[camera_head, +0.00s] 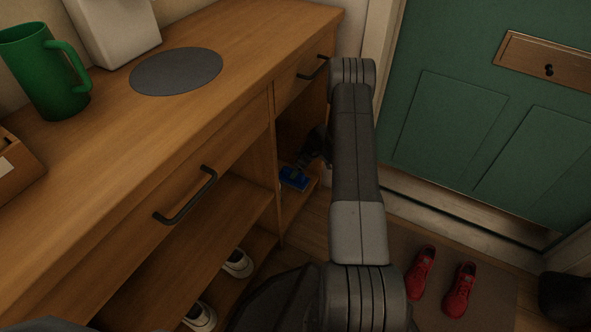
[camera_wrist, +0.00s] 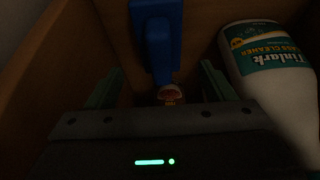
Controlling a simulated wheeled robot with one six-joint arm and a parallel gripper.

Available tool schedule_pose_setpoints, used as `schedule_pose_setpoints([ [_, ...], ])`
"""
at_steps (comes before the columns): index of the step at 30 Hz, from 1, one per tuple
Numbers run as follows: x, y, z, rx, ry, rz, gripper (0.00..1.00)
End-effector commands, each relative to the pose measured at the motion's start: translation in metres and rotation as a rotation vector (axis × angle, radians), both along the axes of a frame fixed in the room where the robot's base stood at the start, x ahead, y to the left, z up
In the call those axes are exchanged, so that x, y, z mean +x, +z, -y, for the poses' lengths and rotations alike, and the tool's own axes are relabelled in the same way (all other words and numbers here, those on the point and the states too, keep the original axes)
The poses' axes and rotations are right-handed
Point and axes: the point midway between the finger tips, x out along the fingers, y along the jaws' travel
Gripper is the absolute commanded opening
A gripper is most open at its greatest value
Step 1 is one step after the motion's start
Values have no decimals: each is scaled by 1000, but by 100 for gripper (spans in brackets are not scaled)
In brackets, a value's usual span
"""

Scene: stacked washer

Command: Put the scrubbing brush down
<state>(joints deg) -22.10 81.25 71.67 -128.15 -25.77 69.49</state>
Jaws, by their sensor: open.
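The blue scrubbing brush (camera_wrist: 157,35) lies on the wooden surface inside the cabinet's narrow open compartment, its handle pointing toward my gripper (camera_wrist: 160,85) in the wrist view. The gripper is open, with one finger on each side of the handle's end and a gap visible on both sides. In the head view, the blue brush (camera_head: 294,178) shows low in the compartment, just below my gripper (camera_head: 308,155), which is dark and partly hidden by my arm. The brush's bristles are not visible.
A white bottle with a teal label (camera_wrist: 268,65) stands close on the right in the wrist view. A small orange-and-white thing (camera_wrist: 170,95) shows near the handle's end. The compartment's side wall (camera_wrist: 50,75) is close on the left. A drawer handle (camera_head: 312,69) sits above the opening.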

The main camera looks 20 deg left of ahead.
Motion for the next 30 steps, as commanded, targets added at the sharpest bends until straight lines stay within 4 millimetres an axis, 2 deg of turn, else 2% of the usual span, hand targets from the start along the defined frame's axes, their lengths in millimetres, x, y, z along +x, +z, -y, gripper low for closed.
schedule_pose_setpoints([
  [1,0,15,5,0,-2,0,76],
  [3,0,27,10,0,-3,0,76],
  [7,-1,40,16,0,-1,0,76],
  [12,-2,46,19,0,0,0,76],
  [23,-2,44,19,0,-1,-1,76],
  [26,-2,36,16,0,0,-1,76],
  [30,-1,14,8,-1,0,-2,76],
])
